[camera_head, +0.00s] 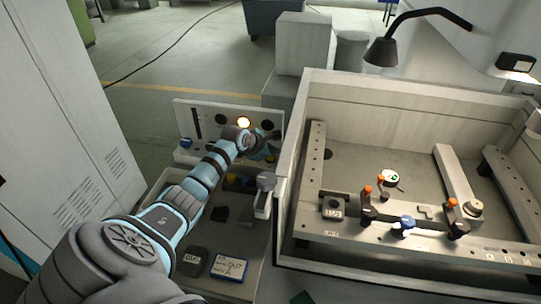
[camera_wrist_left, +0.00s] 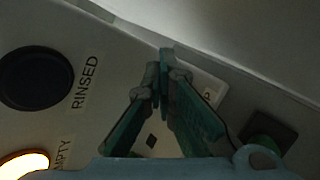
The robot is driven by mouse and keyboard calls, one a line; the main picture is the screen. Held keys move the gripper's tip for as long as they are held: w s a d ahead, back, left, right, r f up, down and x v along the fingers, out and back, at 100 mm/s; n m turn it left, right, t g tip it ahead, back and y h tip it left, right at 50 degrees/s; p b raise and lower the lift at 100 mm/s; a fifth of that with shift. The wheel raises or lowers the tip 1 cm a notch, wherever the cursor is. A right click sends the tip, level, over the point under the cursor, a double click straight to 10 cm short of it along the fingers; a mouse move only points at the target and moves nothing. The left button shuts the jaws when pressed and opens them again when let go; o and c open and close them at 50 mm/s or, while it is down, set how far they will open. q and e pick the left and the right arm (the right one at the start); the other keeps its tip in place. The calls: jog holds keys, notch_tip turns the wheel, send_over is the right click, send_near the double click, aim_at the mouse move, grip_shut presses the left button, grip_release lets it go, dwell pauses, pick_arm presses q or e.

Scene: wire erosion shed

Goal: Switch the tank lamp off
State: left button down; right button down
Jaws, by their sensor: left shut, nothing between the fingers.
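My left arm reaches to an upright pale control panel (camera_head: 184,119) in the head view. My left gripper (camera_head: 268,146) is at the panel's right part, below and right of a lit round button (camera_head: 243,122). In the left wrist view the gripper (camera_wrist_left: 164,75) is shut and empty, its fingertips close to the panel face. A black gooseneck lamp (camera_head: 382,52) hangs over the tank (camera_head: 400,100), and a small lit lamp (camera_head: 515,63) sits at the right.
The wrist view shows a black button (camera_wrist_left: 32,78) labelled RINSED and a glowing button (camera_wrist_left: 24,163) labelled EMPTY. A tray (camera_head: 245,285) with small items lies below my arm. The tank wall stands close on the right; a pale cabinet (camera_head: 60,120) stands left.

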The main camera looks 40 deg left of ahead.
aim_at(272, 158)
pick_arm(q)
jog(key=shift+r+p, duration=0.45)
jog(key=shift+r, duration=0.1)
notch_tip(272, 158, up, 6)
jog(key=shift+f, duration=0.1)
dwell(0.6)
